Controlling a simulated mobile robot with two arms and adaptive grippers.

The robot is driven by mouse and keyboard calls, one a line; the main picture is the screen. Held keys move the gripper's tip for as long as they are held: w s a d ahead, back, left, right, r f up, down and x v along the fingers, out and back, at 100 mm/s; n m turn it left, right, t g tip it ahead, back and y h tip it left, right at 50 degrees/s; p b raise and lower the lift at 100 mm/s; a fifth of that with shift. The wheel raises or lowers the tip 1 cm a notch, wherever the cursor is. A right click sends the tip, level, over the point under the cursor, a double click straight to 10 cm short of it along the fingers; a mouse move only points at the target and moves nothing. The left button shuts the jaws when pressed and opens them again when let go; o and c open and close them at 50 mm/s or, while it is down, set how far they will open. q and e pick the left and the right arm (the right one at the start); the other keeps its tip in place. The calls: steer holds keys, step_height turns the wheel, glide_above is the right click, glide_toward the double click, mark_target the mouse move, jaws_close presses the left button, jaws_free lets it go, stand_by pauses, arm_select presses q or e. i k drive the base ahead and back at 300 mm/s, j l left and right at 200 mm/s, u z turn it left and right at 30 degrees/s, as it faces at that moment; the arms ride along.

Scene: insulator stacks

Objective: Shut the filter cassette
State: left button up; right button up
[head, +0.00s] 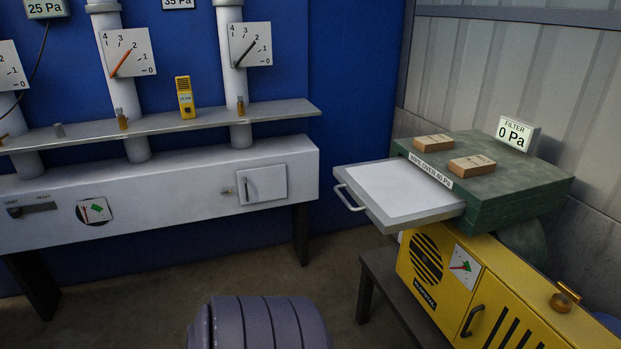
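The filter cassette (393,191) is a flat tray with a white top and a metal rim. It sticks out to the left from the slot of a dark green box (511,200). A pale bar handle (349,198) is on its left end. The inner end of the cassette is hidden inside the box. A lit display (515,133) behind the box reads FILTER 0 Pa. Neither of my grippers is in view.
Two small brown blocks (434,142) (472,164) lie on the green box.

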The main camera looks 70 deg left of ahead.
mark_target(397, 195)
steer(key=u, duration=2.05)
